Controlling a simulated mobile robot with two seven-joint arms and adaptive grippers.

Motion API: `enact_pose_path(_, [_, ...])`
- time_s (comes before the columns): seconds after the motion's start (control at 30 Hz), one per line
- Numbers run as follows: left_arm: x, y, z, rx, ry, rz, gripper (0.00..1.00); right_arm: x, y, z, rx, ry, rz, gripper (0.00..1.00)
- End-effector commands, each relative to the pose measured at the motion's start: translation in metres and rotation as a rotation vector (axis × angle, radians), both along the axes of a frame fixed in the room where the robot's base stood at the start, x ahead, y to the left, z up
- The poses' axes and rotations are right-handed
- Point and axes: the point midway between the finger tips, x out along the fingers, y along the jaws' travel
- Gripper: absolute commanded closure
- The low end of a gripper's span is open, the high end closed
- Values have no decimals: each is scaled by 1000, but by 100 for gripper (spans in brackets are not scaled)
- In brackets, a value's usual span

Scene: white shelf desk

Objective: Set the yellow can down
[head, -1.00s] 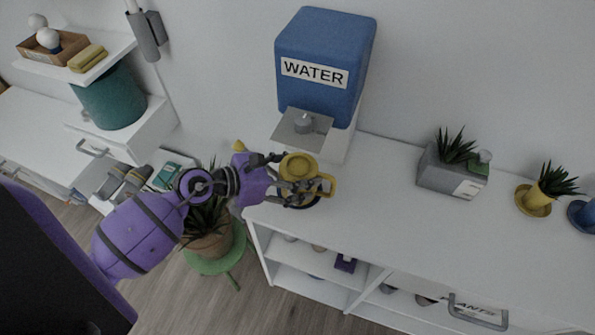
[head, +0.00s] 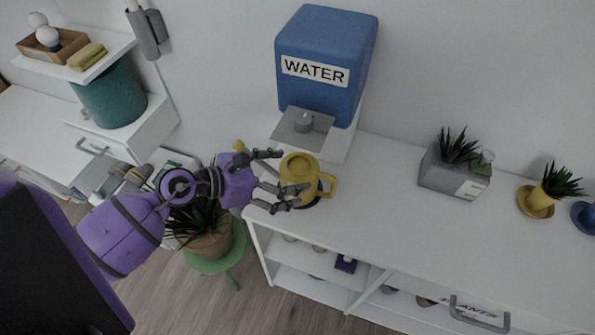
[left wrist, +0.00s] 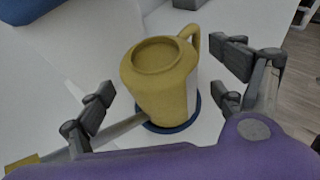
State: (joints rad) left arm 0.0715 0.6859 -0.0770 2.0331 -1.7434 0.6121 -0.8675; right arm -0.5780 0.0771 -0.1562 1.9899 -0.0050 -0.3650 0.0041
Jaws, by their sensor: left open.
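The yellow can (head: 300,172), a watering can with a handle, stands upright on the white shelf desk in front of the water dispenser. It also shows in the left wrist view (left wrist: 162,85), standing on a dark blue round coaster (left wrist: 189,124). My left gripper (head: 283,178) is open just to the left of the can. In the left wrist view its fingers (left wrist: 165,95) are spread on both sides of the can, with gaps to it. My right gripper is in neither view.
The blue water dispenser (head: 326,68) stands behind the can. A grey planter (head: 452,178) and a yellow potted plant (head: 540,197) stand to the right. The desk top (head: 380,215) between is clear. A potted plant on a green stool (head: 217,260) is below my left arm.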

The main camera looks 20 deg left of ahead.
Motion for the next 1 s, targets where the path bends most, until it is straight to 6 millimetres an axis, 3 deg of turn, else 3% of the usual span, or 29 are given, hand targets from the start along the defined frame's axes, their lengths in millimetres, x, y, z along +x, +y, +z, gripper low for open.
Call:
enact_pose_path(0.2, [-33,34,13,4,8,0,13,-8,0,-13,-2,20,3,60])
enact_pose_path(0.4, [-51,54,27,1,5,1,13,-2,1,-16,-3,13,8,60])
enact_pose_path(1.0, [-56,60,33,0,1,0,13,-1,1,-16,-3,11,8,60])
